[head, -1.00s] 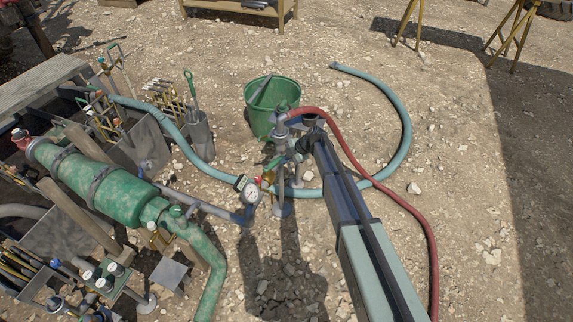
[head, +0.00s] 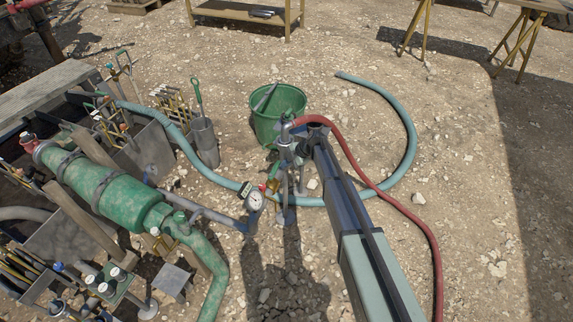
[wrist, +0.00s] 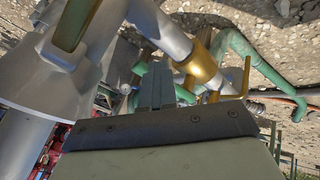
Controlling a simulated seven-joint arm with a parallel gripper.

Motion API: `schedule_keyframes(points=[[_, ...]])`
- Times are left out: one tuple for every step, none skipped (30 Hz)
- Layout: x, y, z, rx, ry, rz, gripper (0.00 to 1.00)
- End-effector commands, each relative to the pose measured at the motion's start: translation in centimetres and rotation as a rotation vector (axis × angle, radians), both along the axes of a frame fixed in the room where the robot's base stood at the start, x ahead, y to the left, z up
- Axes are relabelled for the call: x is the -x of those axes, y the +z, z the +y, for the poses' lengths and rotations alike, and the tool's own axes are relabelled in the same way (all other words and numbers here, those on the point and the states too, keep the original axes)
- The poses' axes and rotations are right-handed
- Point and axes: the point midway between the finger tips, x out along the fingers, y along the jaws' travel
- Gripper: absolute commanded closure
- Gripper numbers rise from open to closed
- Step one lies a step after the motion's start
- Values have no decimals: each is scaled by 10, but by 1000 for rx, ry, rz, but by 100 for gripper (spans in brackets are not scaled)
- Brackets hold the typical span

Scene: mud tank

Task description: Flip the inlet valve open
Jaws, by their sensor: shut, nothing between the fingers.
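My gripper (wrist: 156,85) is shut and empty in the wrist view, its narrow grey fingers pointing in among grey pipework. A brass collar (wrist: 197,62) on a grey pipe lies just beyond and right of the fingertips. A flat brass lever (wrist: 75,22) is at upper left on a thick grey fitting, apart from the fingers. I cannot tell which brass part is the inlet valve's handle. In the head view, the grey pipe stand (head: 287,160) is partly hidden by my arm, and the fingertips cannot be made out there.
A round pressure gauge (head: 254,201) sits left of the stand. A red hose (head: 370,181) and a blue hose (head: 409,135) curve around it. A green bucket (head: 278,112) stands behind. The green tank (head: 110,190) and tool holders crowd the left. Gravel at right is open.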

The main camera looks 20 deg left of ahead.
Motion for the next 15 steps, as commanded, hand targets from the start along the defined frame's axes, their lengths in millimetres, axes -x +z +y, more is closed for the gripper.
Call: schedule_keyframes(points=[[-5, 1, 10, -15, -9, -6, 100], [-5, 1, 10, -15, -9, -6, 100], [-5, 1, 11, -15, -9, -6, 100], [-5, 1, 11, -15, -8, -6, 100], [-5, 1, 11, -15, -8, -6, 100], [-6, 1, 11, -15, -8, -6, 100], [-6, 1, 11, -15, -8, -6, 100], [-6, 1, 11, -15, -8, -6, 100], [-6, 1, 11, -15, -8, -6, 100], [-6, 1, 11, -15, -8, -6, 100], [-6, 1, 10, -15, -7, -5, 100], [-5, 2, 8, -15, -7, -5, 100], [-5, 1, 6, -15, -7, -5, 100], [-5, 2, 3, -13, -7, -6, 100], [-5, 2, -3, -12, -7, -5, 100]])
